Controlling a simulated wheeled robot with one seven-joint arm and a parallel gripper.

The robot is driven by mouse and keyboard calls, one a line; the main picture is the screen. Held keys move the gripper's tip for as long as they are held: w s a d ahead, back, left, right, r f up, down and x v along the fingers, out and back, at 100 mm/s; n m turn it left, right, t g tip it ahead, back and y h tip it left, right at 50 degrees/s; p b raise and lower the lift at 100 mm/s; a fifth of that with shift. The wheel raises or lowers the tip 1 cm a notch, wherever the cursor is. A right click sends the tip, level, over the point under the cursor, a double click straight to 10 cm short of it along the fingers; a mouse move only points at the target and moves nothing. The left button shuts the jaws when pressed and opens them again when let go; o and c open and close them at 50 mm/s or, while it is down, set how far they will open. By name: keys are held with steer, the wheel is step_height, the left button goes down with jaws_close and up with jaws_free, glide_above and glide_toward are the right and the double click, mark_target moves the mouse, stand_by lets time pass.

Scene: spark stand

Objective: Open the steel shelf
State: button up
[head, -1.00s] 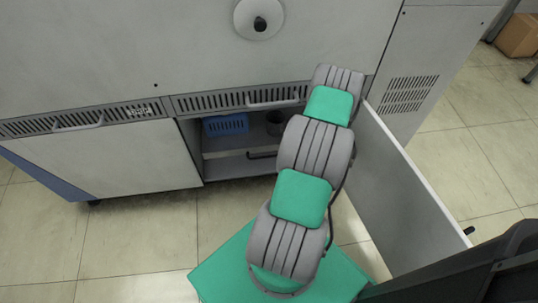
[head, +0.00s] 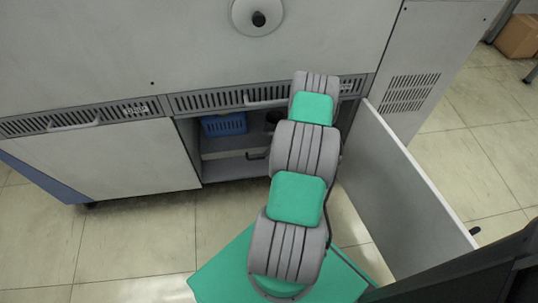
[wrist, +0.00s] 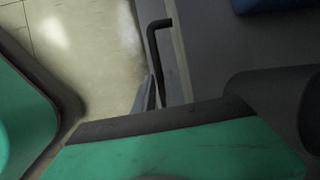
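The grey steel shelf (head: 222,143) is inside the open cabinet bay in the head view, with a pale front edge and a dark bar handle (head: 257,155). The wrist view shows the shelf surface (wrist: 215,60) and the bent black handle (wrist: 158,55) close up. In the wrist view, what look like the narrow grey tips of my gripper (wrist: 149,96) are just below the handle, and I cannot tell whether they touch it. Green and dark parts of my arm cover the lower wrist view. In the head view my arm hides the gripper.
A blue basket (head: 224,123) and a dark round container (head: 274,118) stand on the shelf. The cabinet door (head: 400,195) stands open on the right, close beside my arm. The left door (head: 100,165) is shut. Tiled floor is clear at the left front.

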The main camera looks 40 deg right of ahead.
jaws_close()
stand_by(0.9)
steer(key=shift+a, duration=0.1)
